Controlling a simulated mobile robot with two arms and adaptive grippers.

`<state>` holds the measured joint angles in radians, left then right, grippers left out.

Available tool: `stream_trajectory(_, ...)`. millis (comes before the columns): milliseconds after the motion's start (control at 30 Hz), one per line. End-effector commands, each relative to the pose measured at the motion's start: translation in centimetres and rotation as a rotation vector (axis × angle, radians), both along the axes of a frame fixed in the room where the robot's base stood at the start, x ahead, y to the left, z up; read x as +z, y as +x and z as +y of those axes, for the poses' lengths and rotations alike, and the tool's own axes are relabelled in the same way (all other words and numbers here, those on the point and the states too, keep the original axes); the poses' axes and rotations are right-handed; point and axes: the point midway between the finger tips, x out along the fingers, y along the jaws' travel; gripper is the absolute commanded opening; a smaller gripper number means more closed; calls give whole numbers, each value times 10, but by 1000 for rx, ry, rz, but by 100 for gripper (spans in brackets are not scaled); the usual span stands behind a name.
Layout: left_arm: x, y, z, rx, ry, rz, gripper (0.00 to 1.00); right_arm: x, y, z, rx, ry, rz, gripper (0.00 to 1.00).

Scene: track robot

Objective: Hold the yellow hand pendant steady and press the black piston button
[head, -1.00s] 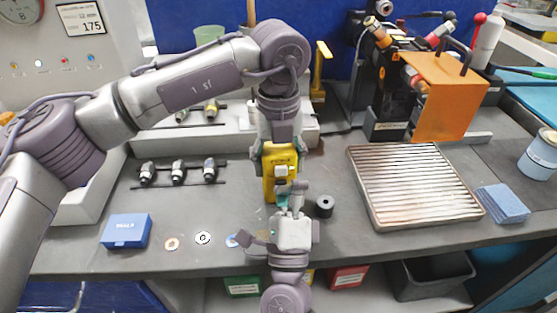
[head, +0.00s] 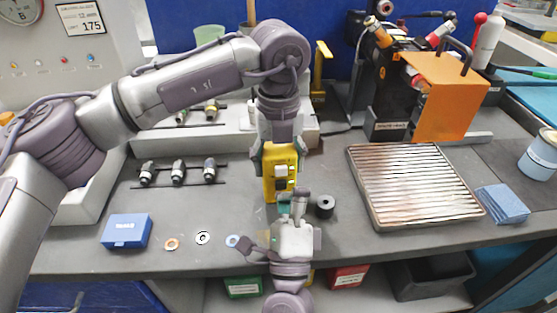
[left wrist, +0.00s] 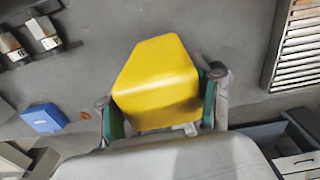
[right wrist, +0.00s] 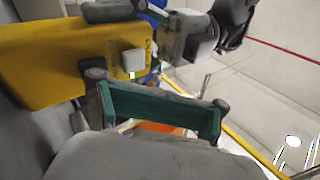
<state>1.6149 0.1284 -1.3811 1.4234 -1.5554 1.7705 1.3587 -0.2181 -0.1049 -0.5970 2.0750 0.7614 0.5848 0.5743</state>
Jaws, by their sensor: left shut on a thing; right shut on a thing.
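The yellow hand pendant (head: 270,186) stands upright over the bench in the head view. Its face carries a white button, a black button (head: 280,184) and a small green light. My left gripper (head: 278,157) is shut on its sides; the left wrist view shows the yellow block (left wrist: 155,85) between the pads. My right gripper (head: 288,200) is just in front of the pendant's lower end. Contact with the button cannot be seen.
A black cylinder (head: 324,206) stands close to the right of my right gripper. A blue box (head: 127,231) and several small washers lie at the left front.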

Motion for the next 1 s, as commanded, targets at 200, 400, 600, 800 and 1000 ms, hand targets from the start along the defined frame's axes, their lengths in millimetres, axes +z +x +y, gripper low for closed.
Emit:
stream_trajectory(200, 1, 0, 0, 0, -1, -1, 8, 0, -6, 0, 1, -1, 0, 0)
stream_trajectory(400, 1, 0, 0, 0, -1, -1, 8, 0, -26, -2, 0, 1, 0, 0)
stream_trajectory(600, 1, 0, 0, 0, -1, -1, 8, 0, -46, -3, 0, 0, 0, 0)
stream_trajectory(800, 1, 0, 0, 0, -1, -1, 8, 1, -59, -3, 0, 1, -1, 0)
stream_trajectory(1000, 1, 0, 0, 0, -1, -1, 8, 1, -60, -4, 0, 1, -2, 0)
